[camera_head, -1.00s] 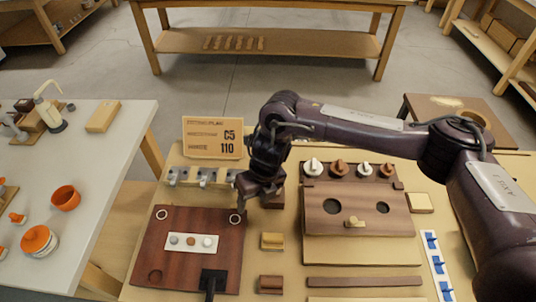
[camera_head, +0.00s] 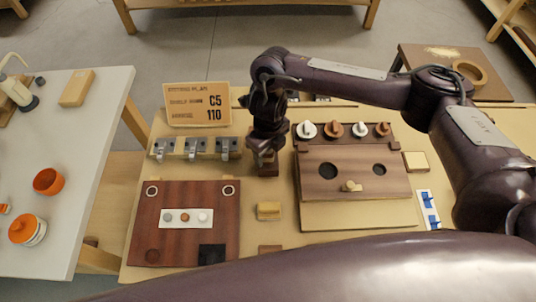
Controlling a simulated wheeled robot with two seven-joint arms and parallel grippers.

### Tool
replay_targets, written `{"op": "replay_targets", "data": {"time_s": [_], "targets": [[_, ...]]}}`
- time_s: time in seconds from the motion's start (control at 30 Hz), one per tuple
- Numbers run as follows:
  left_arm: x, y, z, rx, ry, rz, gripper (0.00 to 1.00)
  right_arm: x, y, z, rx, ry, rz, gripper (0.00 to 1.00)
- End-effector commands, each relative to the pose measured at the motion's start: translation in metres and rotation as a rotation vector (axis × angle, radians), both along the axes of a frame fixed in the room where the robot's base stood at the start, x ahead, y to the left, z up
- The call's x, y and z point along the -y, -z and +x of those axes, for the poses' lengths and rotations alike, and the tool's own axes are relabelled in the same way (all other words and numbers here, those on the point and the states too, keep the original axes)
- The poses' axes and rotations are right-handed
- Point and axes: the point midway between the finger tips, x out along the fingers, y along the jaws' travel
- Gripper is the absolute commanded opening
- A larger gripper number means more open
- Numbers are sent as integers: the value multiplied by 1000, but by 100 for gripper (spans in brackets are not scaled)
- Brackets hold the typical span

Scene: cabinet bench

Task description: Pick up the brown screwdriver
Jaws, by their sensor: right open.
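I cannot make out a brown screwdriver for certain in the head view. My right gripper (camera_head: 266,158) points down at the middle of the bench, just left of the wooden panel with knobs. It is open, and its fingertips are small and dark. A small brown block (camera_head: 268,170) shows right at the fingertips; whether they touch it I cannot tell. What lies directly behind the gripper is hidden. My left gripper is not in view.
A rack with grey clips (camera_head: 194,148) stands left of the gripper, before a sign (camera_head: 197,104). A dark red-brown board (camera_head: 170,238) lies in front of the rack. The wooden panel (camera_head: 330,187) carries several knobs. My arm link crosses the front.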

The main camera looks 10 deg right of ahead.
Motion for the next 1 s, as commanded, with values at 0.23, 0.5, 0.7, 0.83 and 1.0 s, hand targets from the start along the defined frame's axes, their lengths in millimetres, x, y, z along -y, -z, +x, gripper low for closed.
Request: {"op": "replay_targets", "data": {"time_s": [0.23,0.5,0.7,0.83,1.0], "targets": [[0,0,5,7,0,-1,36,0,7,1,2,0,1,57],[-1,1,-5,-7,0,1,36,0,7,1,2,1,1,32],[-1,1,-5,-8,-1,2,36,0,7,1,2,1,1,14],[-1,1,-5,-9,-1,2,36,0,6,1,2,1,1,14],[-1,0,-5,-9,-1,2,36,0,2,1,2,0,2,14]]}}
